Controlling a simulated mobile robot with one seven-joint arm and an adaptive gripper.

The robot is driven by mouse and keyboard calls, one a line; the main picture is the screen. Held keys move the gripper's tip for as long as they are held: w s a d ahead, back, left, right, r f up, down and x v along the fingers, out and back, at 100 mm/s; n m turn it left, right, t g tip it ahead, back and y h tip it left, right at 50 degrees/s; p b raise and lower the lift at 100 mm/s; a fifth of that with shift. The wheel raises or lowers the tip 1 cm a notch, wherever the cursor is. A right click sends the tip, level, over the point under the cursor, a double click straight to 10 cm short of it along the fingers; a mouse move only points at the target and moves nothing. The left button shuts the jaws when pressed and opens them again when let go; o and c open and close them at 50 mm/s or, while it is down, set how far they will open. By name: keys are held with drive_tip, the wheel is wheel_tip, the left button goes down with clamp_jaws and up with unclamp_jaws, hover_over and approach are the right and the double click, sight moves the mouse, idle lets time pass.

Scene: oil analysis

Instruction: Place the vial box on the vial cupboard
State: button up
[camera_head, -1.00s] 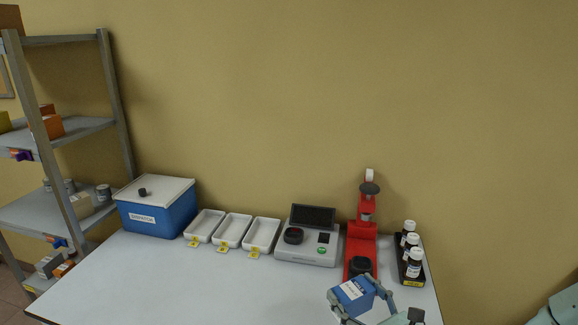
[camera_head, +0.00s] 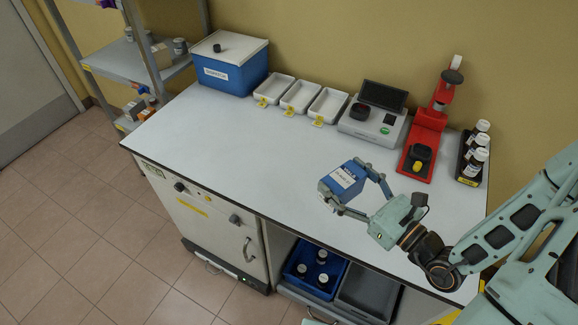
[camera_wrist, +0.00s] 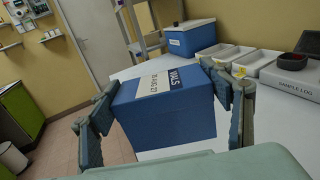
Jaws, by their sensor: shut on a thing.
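The vial box (camera_head: 343,184) is a small blue box with a white label. It is held above the white bench top, in front of the red stand. My gripper (camera_head: 346,182) is shut on it, with one finger on each side. In the wrist view the vial box (camera_wrist: 168,108) sits between the two fingers, its label reading VIALS. A white cupboard (camera_head: 205,225) with a yellow label and a handle stands under the bench at left. I cannot tell whether it is the vial cupboard, as its label is too small to read.
On the bench (camera_head: 230,150) stand a lidded blue box (camera_head: 228,75), white trays (camera_head: 300,96), a grey device (camera_head: 375,118), a red stand (camera_head: 425,140) and a rack of bottles (camera_head: 474,155). An open bay below holds a blue bin (camera_head: 298,262). The bench's left front is clear.

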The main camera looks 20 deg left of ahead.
sight(339, 172)
drive_tip(key=shift+s+a, duration=0.15)
drive_tip(key=shift+a, duration=0.1)
drive_tip(key=shift+w+a+f+g+b, duration=0.15)
drive_tip(key=shift+w+a+f+b, duration=0.1)
drive_tip(key=shift+w+f+b, duration=0.25)
drive_tip(key=shift+w+a+f+g+b, duration=0.2)
drive_tip(key=shift+w+b, duration=0.2)
drive_tip(key=shift+b, duration=0.3)
drive_tip(key=b, duration=0.2)
drive_tip(key=w+b, duration=0.1)
drive_tip(key=b, duration=0.1)
drive_tip(key=shift+w+f+b, duration=0.2)
drive_tip(key=shift+f+b, duration=0.05)
drive_tip(key=shift+b, duration=0.15)
drive_tip(key=b, duration=0.4)
drive_tip(key=shift+w+a+f, duration=0.15)
drive_tip(key=shift+w+a, duration=0.2)
drive_tip(key=shift+w+a+f+b, duration=0.25)
drive_tip(key=shift+w+a+f, duration=0.35)
drive_tip(key=shift+w+f, duration=1.05)
drive_tip(key=shift+w+a+f+b, duration=0.2)
drive_tip(key=shift+w+a+f, duration=0.4)
drive_tip(key=shift+w+f, duration=1)
drive_tip(key=shift+w+a+f+b, duration=0.25)
drive_tip(key=shift+w+a+f, duration=0.35)
drive_tip(key=shift+w+f, duration=1)
drive_tip(key=shift+s+f, duration=0.4)
drive_tip(key=shift+f, duration=0.1)
